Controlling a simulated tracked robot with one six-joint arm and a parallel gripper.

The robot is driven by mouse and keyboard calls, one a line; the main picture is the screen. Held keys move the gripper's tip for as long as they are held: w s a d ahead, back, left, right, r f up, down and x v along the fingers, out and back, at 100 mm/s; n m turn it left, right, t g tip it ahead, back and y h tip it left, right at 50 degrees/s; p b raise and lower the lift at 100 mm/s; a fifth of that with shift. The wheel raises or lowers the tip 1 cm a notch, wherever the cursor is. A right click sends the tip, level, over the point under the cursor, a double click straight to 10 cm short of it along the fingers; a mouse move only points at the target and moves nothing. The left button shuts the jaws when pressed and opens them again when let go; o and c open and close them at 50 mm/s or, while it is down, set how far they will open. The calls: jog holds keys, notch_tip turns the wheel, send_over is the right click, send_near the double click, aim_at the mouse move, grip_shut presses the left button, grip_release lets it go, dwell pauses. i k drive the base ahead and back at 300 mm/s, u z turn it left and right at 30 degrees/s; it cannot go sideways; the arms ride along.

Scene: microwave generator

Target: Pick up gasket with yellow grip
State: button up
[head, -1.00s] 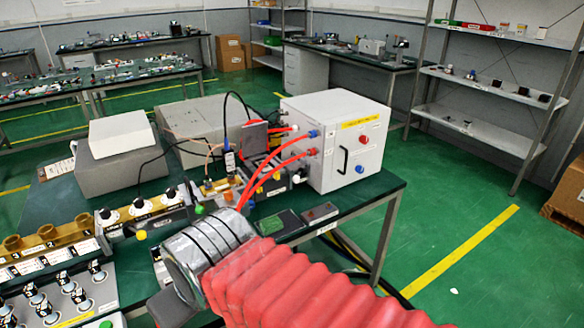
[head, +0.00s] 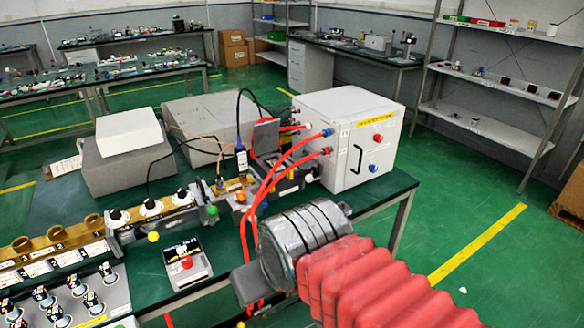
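A small yellow knob (head: 153,237), which may be the yellow grip of the gasket, sticks out at the front of the metal waveguide row on the near table. Any gasket behind it is too small to make out. A green knob (head: 212,211) sits further right along the row. My gripper (head: 247,285) shows only as a dark grey block at the end of my red-sleeved arm, low in the middle. It is right of and nearer than the yellow knob, clearly apart from it. Its fingertips cannot be made out, and nothing is seen held.
A white box (head: 348,138) with red cables (head: 255,215) stands at the table's right; the cables hang close to my arm. A small box with a red button (head: 187,265) lies near the front edge. A panel of knobs (head: 70,298) is at lower left.

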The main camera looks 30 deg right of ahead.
aim_at(290, 176)
jog(key=u, duration=0.05)
jog(key=i, duration=1)
jog(key=z, duration=0.05)
